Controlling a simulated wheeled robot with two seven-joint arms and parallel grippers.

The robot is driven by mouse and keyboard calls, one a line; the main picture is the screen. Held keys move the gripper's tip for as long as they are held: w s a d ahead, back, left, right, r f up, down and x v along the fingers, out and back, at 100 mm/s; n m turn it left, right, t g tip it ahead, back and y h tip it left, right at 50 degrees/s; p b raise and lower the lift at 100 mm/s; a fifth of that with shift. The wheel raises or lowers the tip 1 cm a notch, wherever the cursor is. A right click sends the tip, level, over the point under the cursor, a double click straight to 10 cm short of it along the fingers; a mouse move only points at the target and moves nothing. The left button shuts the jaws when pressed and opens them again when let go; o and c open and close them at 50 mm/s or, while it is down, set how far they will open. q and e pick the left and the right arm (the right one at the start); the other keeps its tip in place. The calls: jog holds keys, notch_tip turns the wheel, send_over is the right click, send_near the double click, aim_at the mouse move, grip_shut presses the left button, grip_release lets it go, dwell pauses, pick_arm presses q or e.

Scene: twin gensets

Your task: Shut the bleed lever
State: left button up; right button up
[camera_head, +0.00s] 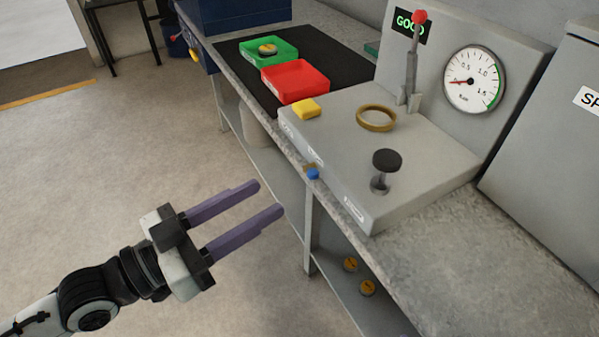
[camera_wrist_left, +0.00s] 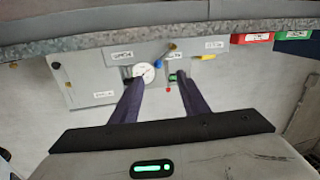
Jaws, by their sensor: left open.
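A small blue-ended lever (camera_head: 312,173) sits on a brass fitting at the front face of the grey test box (camera_head: 345,165). It looks like the bleed lever, but the labels beside it are too small to read. Its blue end also shows in the left wrist view (camera_wrist_left: 158,64). My left gripper (camera_head: 268,198) is open and empty, in the air in front of the bench, left of and lower than the blue lever in the head view. Its fingers are apart from it. In the left wrist view the two purple fingers (camera_wrist_left: 159,80) point towards the box. My right gripper is not seen.
A gauge (camera_head: 474,80) reads low beside a "GOOD" display. Red (camera_head: 296,92) and green trays lie left. Floor before the bench is clear.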

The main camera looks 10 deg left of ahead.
aim_at(312, 171)
pick_arm(q)
jog(key=x, duration=0.8)
jog(key=shift+w+d, duration=0.2)
jog(key=shift+f, duration=0.1)
